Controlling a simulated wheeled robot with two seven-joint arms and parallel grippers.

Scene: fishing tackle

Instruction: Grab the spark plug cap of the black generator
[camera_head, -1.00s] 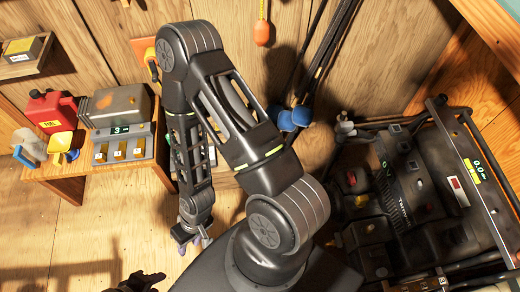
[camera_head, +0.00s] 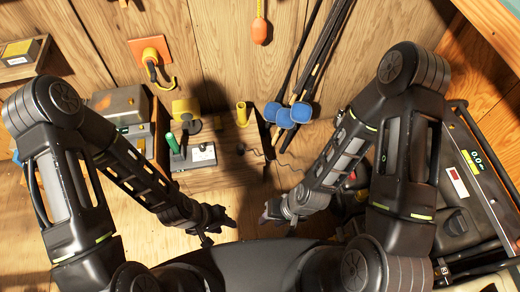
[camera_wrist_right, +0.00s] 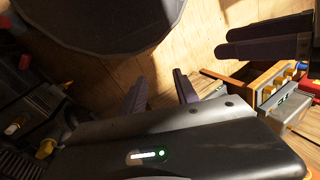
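The black generator (camera_head: 455,215) stands at the right edge in the head view, largely hidden behind my right arm. Its dark side with red and yellow parts shows at the left of the right wrist view (camera_wrist_right: 35,110). I cannot make out the spark plug cap. My right gripper (camera_head: 272,212) is left of the generator, apart from it, and empty. Its two fingers stand apart in the right wrist view (camera_wrist_right: 160,92). My left gripper (camera_head: 222,226) is beside it to the left, open and empty; its fingers also show in the right wrist view (camera_wrist_right: 268,38).
Blue-ended rods (camera_head: 285,117) lean on the wooden wall near my right forearm. A low bench with a grey device (camera_head: 193,157) and a yellow item (camera_head: 186,108) stands behind the grippers. A grey box (camera_head: 120,103) stands at left, partly behind my left arm.

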